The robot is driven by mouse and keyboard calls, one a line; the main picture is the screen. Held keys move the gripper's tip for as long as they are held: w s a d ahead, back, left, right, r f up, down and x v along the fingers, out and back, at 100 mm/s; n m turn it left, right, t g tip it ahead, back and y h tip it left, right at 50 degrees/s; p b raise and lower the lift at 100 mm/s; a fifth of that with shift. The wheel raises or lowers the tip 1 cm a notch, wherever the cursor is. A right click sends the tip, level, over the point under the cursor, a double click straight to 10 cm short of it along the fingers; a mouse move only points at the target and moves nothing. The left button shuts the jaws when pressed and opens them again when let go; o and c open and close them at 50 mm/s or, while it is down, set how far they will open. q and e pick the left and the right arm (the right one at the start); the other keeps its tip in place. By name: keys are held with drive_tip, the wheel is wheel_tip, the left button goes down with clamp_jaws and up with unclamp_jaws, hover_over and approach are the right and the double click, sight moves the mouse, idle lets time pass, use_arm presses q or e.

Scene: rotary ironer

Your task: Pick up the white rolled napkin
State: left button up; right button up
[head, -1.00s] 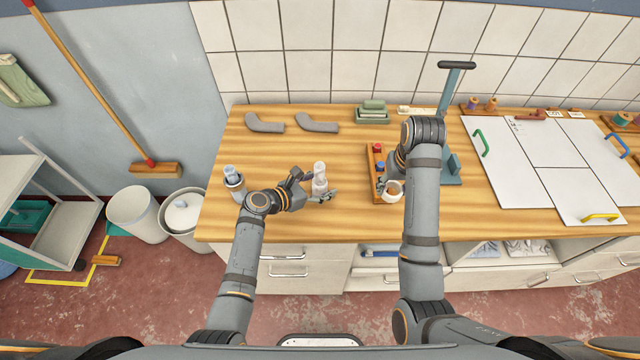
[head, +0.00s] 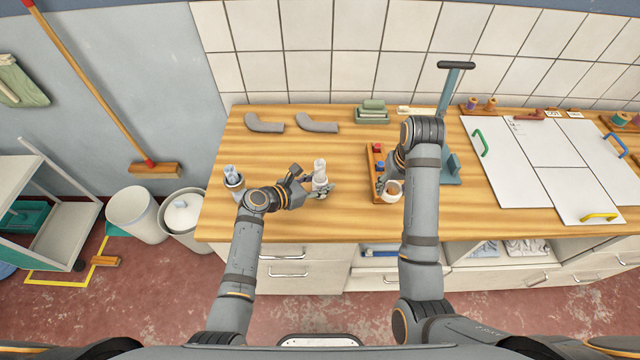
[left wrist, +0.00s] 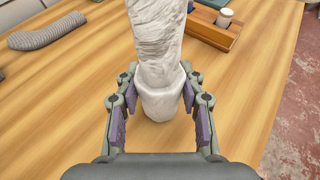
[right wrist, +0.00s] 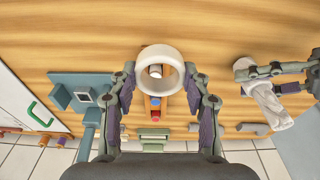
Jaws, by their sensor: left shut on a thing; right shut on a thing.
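The white rolled napkin (head: 319,170) stands upright on the worktop. In the left wrist view the napkin (left wrist: 156,40) rises from a wider white lower part (left wrist: 160,102); I cannot tell whether that is a separate holder. My left gripper (head: 318,187) is shut on the napkin low down, one finger on each side, as the left wrist view (left wrist: 160,85) shows. My right gripper (right wrist: 161,78) is shut on a white ring (right wrist: 160,62), open through its middle. The ring (head: 393,188) is at the front of a wooden tray.
A cup with pale rolls (head: 234,178) stands left of my left arm. The wooden tray (head: 373,160) holds coloured pieces. Two grey curved sleeves (head: 318,124) lie at the back. White boards (head: 530,165) cover the right side. Bare wood lies between the napkin and the sleeves.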

use_arm(q)
wheel_tip(320, 180, up, 3)
drive_tip(key=shift+a+f, duration=0.1)
drive_tip(key=shift+f, duration=0.05)
drive_tip(key=s+a, duration=0.3)
drive_tip(key=a, duration=0.1)
drive_tip(key=s+a, duration=0.4)
drive_tip(key=a, duration=0.1)
drive_tip(key=s+a, duration=0.4)
drive_tip(key=a, duration=0.1)
drive_tip(key=shift+f, duration=0.15)
